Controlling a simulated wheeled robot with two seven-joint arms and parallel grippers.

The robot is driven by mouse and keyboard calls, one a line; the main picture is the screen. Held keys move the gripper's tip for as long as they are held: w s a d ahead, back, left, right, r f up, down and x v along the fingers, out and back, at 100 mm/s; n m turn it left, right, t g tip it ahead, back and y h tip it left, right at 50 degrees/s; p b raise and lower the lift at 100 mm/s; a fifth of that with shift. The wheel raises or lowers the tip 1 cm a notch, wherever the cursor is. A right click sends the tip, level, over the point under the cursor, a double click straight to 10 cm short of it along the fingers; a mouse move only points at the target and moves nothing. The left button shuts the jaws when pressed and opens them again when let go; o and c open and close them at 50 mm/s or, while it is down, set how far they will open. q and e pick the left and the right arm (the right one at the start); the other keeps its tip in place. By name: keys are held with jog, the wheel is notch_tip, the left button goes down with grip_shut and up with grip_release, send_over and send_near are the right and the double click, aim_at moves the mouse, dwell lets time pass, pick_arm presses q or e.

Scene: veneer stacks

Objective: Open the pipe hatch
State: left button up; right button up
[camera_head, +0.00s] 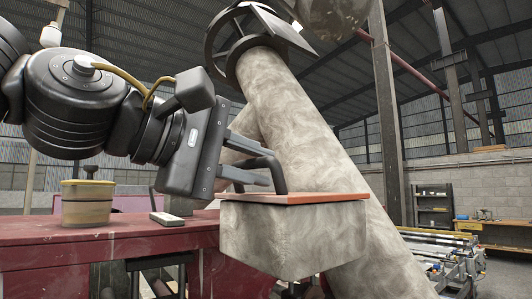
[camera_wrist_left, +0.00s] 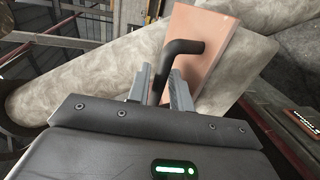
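The pipe hatch has a flat orange-red lid (camera_head: 325,198) lying level on a grey box-shaped opening (camera_head: 292,238) on the side of the large pipe (camera_head: 292,115). The lid looks shut. It also shows in the left wrist view (camera_wrist_left: 196,20). A black bent handle (camera_head: 279,176) rises from the lid and reaches toward my left gripper (camera_head: 262,166). In the left wrist view the handle (camera_wrist_left: 183,47) runs between the two grey fingers of that gripper (camera_wrist_left: 160,72). The fingers are apart, with the handle between them; contact is not clear. My right gripper is not in view.
A red table (camera_head: 120,245) stands at the left, under my left arm. A yellowish round container (camera_head: 86,205) and a small flat device (camera_head: 167,219) are on it. Shelving (camera_head: 434,205) and a workbench (camera_head: 500,224) are far off at the right.

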pick_arm(q)
jog(key=shift+p+x, duration=0.3)
jog(key=shift+x, duration=0.75)
grip_shut()
